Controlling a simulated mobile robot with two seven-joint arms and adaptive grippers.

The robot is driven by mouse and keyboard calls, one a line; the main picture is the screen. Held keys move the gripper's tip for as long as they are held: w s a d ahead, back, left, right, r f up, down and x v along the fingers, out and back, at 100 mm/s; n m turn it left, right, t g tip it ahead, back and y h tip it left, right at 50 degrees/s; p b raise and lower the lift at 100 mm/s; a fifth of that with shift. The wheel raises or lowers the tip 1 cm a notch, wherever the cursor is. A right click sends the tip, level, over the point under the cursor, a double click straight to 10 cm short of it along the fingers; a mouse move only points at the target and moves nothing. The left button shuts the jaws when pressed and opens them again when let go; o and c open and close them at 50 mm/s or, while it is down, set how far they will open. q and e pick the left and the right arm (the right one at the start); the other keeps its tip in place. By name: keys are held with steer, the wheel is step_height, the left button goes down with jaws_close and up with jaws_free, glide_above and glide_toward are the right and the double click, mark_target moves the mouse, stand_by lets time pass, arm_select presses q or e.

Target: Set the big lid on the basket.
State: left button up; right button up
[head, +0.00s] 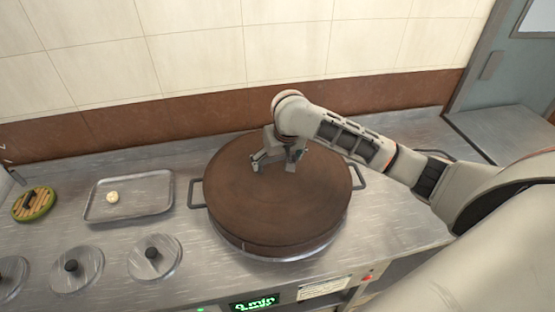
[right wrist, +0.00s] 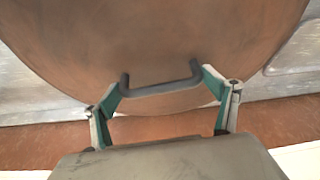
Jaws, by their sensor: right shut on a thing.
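The big lid (head: 265,195) is a wide, round brown disc. It lies over a round metal vessel, whose rim (head: 285,256) shows below the lid's front edge and whose side handles stick out left and right. I cannot tell if the lid rests on it or is held just above. The lid hides what is inside, and no basket shows clearly. My right gripper (head: 279,165) is at the lid's far part, shut on its dark bar handle (right wrist: 160,88), which spans between the fingers in the right wrist view. My left gripper is not in view.
A metal tray (head: 150,211) with a small pale bun (head: 112,197) lies left of the lid. A green-rimmed round item (head: 35,204) is farther left. Several small metal lids with black knobs (head: 154,257) line the front left. A tiled wall stands behind the counter.

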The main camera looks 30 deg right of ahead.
mark_target(281, 175)
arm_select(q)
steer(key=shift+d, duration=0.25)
arm_select(e)
steer(key=shift+f, duration=0.5)
steer(key=o, duration=1.8)
steer(key=shift+v, duration=4.05)
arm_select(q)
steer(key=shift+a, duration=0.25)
arm_select(e)
steer(key=shift+v, duration=1.45)
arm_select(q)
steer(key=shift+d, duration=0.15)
